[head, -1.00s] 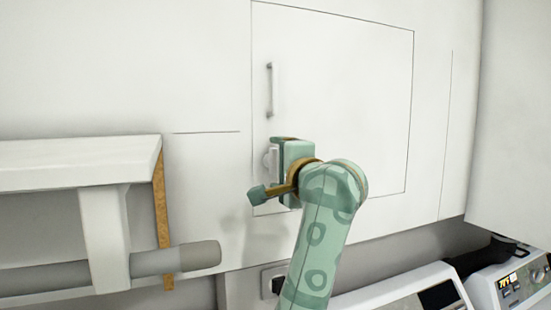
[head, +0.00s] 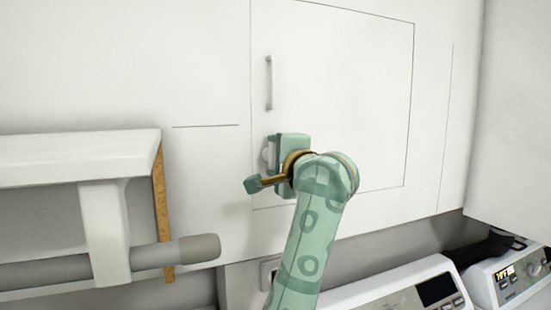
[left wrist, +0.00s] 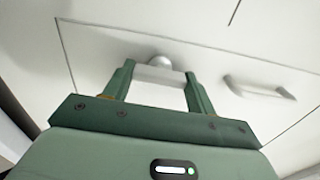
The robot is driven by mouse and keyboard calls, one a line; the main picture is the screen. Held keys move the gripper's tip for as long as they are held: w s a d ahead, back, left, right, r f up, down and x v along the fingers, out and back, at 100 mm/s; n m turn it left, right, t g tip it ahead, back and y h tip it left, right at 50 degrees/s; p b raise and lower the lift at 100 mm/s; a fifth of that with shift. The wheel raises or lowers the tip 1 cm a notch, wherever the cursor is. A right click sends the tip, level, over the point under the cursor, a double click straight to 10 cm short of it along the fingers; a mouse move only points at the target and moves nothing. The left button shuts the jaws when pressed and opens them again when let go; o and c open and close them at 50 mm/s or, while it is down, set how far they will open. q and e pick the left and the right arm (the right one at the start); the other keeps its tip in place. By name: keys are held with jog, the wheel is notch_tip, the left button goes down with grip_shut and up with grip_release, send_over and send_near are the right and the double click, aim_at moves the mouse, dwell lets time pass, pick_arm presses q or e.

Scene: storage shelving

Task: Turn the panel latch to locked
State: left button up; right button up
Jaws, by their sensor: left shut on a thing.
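The panel latch (left wrist: 158,76) is a pale grip with a round knob behind it, on the white panel door (left wrist: 110,45). In the head view the latch (head: 266,155) shows only as a small pale piece beside my gripper, at the lower left of the door (head: 340,100). My left gripper (head: 274,150), green, is against it. In the left wrist view the two fingers of my left gripper (left wrist: 159,74) stand on either side of the latch grip and are shut on it. The gripper hides much of the latch in the head view. My right gripper is not in view.
A vertical bar handle (head: 268,83) is on the door above the latch. A white shelf (head: 75,160) with a grey rail (head: 190,250) juts out at the left. White machines with control panels (head: 440,295) stand at the lower right.

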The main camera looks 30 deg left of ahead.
pick_arm(q)
jog(key=shift+m+p, duration=2.1)
jog(key=shift+m, duration=6.6)
jog(key=o, duration=1)
